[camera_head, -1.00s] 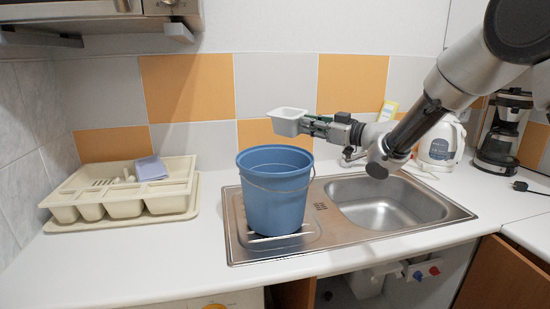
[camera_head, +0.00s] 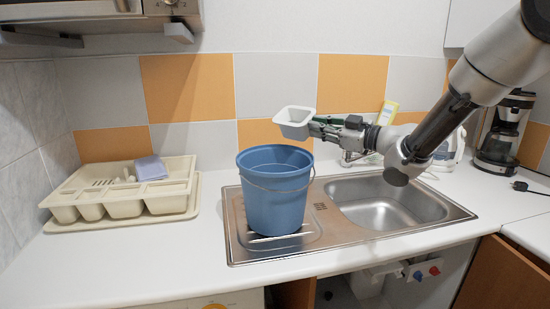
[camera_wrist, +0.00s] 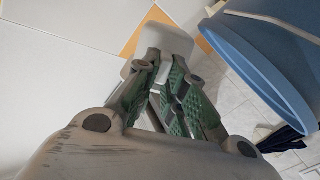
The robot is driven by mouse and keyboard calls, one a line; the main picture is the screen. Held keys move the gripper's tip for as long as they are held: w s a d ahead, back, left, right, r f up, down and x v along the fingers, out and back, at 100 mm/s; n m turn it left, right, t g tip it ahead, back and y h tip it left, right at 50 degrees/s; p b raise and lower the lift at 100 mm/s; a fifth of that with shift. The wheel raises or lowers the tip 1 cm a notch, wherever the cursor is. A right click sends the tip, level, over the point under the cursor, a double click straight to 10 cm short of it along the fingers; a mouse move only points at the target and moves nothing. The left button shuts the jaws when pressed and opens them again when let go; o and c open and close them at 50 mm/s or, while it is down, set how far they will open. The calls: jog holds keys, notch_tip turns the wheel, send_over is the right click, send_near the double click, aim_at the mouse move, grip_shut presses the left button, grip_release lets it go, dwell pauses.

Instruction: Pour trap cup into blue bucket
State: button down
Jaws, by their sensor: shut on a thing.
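The trap cup (camera_head: 294,122) is a small light-grey square cup. My gripper (camera_head: 316,127) is shut on its right side and holds it in the air, just above and behind the right part of the blue bucket's rim. The cup looks slightly tilted; its contents cannot be seen. In the wrist view, the cup (camera_wrist: 165,45) shows pale beyond my green-padded fingers (camera_wrist: 165,85), and the bucket (camera_wrist: 265,65) is at the upper right.
The steel sink (camera_head: 390,205) with its basin lies right of the bucket. A beige dish rack (camera_head: 125,205) with a blue cloth (camera_head: 151,168) stands at left. A white kettle (camera_head: 447,150) and a coffee maker (camera_head: 503,130) stand at the right. The tiled wall is close behind.

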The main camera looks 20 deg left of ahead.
aim_at(299, 129)
jog(key=shift+s+d+n, duration=0.5)
jog(key=shift+s+d, duration=1.1)
jog(key=shift+d, duration=1.4)
jog(key=shift+n, duration=0.9)
jog(key=shift+s+a+x, duration=0.1)
jog(key=shift+s+x, duration=0.1)
jog(key=shift+x, duration=1.65)
jog(key=shift+s+a+x, duration=0.1)
jog(key=shift+s+x, duration=0.15)
jog(key=shift+x, duration=1.6)
jog(key=shift+s+a+x, duration=0.1)
jog(key=shift+s+x, duration=0.1)
jog(key=shift+x, duration=1.65)
jog(key=shift+a, duration=0.15)
jog(key=shift+s+r+n, duration=0.3)
jog(key=shift+n, duration=0.4)
jog(key=shift+f+n, duration=0.1)
jog(key=shift+n, duration=0.3)
jog(key=shift+f+n, duration=0.15)
jog(key=shift+n, duration=0.15)
jog(key=shift+s+a+f+n, duration=0.1)
jog(key=shift+f+n, duration=0.05)
jog(key=shift+n, duration=0.15)
